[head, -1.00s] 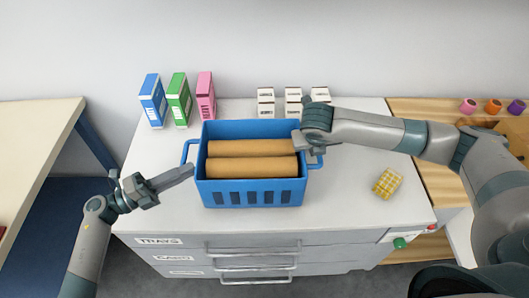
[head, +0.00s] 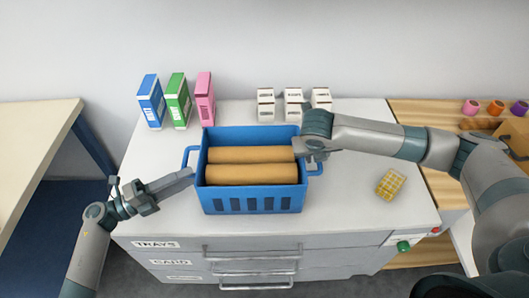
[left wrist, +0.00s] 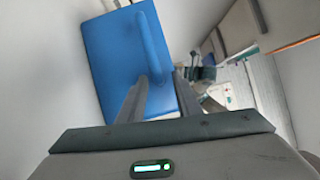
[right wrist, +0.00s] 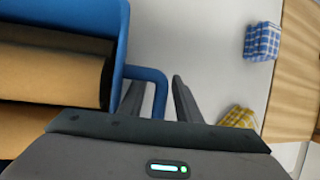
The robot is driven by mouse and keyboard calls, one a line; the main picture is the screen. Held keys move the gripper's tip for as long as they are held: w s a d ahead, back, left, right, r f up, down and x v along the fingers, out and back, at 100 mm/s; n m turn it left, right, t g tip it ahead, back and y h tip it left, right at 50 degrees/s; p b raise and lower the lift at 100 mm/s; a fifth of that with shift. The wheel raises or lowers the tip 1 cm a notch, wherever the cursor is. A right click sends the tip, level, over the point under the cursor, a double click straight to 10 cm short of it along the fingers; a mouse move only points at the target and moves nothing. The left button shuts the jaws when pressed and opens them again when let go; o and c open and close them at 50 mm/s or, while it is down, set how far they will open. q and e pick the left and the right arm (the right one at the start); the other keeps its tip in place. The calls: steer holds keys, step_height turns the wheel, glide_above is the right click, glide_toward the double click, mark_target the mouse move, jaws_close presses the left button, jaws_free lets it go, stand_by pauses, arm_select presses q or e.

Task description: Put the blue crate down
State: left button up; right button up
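The blue crate (head: 253,200) sits upright on the white cabinet top and holds two brown rolls (head: 250,164). Its side shows in the left wrist view (left wrist: 105,60) and its corner in the right wrist view (right wrist: 120,30). My left gripper (head: 188,175) is at the left handle (head: 187,156); its fingers are apart on either side of the handle. My right gripper (head: 318,158) is at the right handle (right wrist: 160,95), with its fingers apart around it and a visible gap beside the bar. The crate's underside is hidden.
Blue, green and pink boxes (head: 178,100) stand behind left, and small white boxes (head: 293,104) behind right. A yellow checked block (head: 390,184) lies right of the crate. The white cabinet top (head: 345,205) is clear in front right. A wooden surface (head: 440,185) adjoins on the right.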

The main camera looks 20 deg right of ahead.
arm_select(q)
steer(key=r+v, duration=0.1)
steer(key=v, duration=1.1)
steer(key=shift+f, duration=0.5)
arm_select(e)
steer(key=v, duration=1.2)
steer(key=shift+a+f, duration=0.1)
steer(key=shift+f, duration=0.05)
